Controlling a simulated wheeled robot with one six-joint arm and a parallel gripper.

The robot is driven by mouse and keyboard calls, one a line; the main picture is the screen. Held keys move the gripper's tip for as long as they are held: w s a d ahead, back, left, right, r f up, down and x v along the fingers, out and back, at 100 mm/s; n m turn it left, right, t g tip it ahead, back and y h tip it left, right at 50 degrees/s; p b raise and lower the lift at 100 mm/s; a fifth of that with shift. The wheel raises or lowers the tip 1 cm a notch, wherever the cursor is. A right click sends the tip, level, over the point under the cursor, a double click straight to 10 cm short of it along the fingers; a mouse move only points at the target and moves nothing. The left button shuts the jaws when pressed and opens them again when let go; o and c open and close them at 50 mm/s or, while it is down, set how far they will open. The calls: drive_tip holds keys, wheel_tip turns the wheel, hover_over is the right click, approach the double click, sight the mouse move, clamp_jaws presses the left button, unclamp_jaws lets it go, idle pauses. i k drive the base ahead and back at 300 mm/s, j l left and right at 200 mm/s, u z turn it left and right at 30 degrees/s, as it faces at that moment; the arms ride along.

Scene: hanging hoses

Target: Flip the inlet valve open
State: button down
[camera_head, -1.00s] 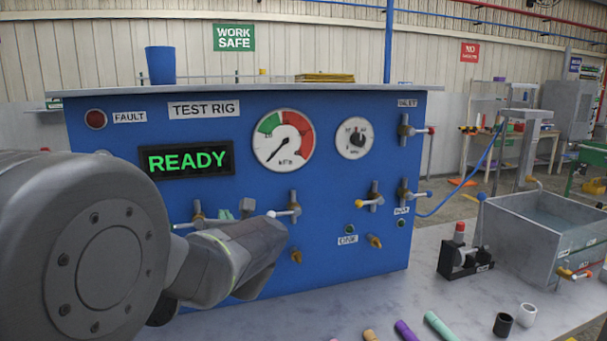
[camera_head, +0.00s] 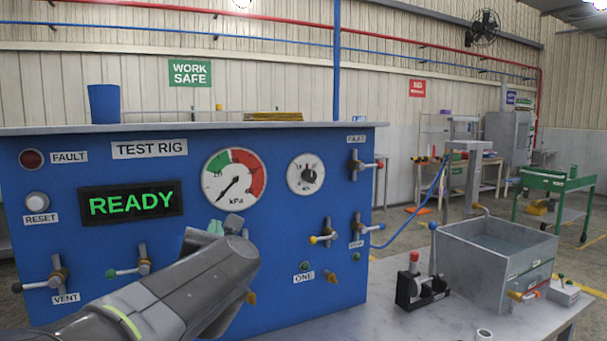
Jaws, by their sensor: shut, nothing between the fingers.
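The inlet valve (camera_head: 364,166) is at the upper right of the blue test rig panel (camera_head: 265,160). Its lever lies roughly sideways, with a red knob at the right end. The small label (camera_head: 356,139) above it is blurred but looks like INLET. My gripper (camera_head: 226,225) is in front of the panel's middle, below the large gauge, left of and lower than the inlet valve and well apart from it. It is shut and seems to hold nothing. The gripper's wrist hides part of the lower panel, and its fingers are partly hidden.
Other levers are close by: yellow-knobbed (camera_head: 325,235), blue-knobbed (camera_head: 361,229), green-knobbed (camera_head: 130,269) and black-knobbed at VENT (camera_head: 42,282). The display (camera_head: 131,204) reads READY. A red-topped device (camera_head: 419,282) and a grey water tank (camera_head: 496,263) stand right of the panel.

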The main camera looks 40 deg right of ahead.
sight(359, 166)
drive_tip(key=k+l, duration=0.1)
drive_tip(key=l, duration=0.3)
drive_tip(key=l+u, duration=0.1)
drive_tip(key=l, duration=0.3)
drive_tip(key=k+l, duration=0.15)
drive_tip(key=l, duration=0.2)
drive_tip(key=k+l, duration=0.1)
drive_tip(key=l, duration=0.3)
drive_tip(key=k+l+u, duration=0.1)
drive_tip(key=l, duration=0.3)
drive_tip(key=k+l, duration=0.1)
drive_tip(key=l, duration=0.3)
drive_tip(key=k+l+u, duration=0.1)
drive_tip(key=l, duration=0.25)
